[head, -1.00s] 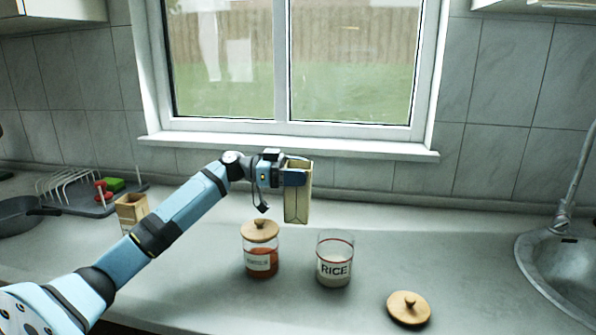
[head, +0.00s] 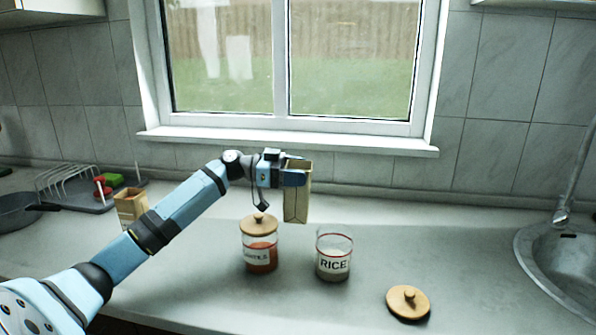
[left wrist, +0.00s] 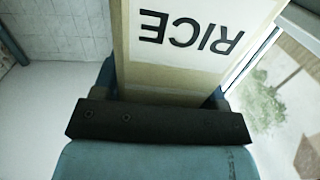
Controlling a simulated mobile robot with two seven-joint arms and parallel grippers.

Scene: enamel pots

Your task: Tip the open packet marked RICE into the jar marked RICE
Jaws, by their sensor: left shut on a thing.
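My left gripper (head: 292,178) is shut on the packet (head: 296,203), a tan carton with its open top up. It holds the packet roughly upright above the counter, behind and a little left of the jar. The left wrist view shows RICE on the face of the packet (left wrist: 195,60), upside down in the picture. The glass jar marked RICE (head: 334,256) stands upright and lidless on the counter, with a pale layer low inside. The packet's contents cannot be seen. My right gripper is not in view.
A lidded jar (head: 260,247) with orange contents stands left of the RICE jar, below my left wrist. A wooden lid (head: 407,301) lies at front right. Another open carton (head: 131,207), a dish rack (head: 75,185) and a pan (head: 22,212) are left; a sink (head: 568,262) is right.

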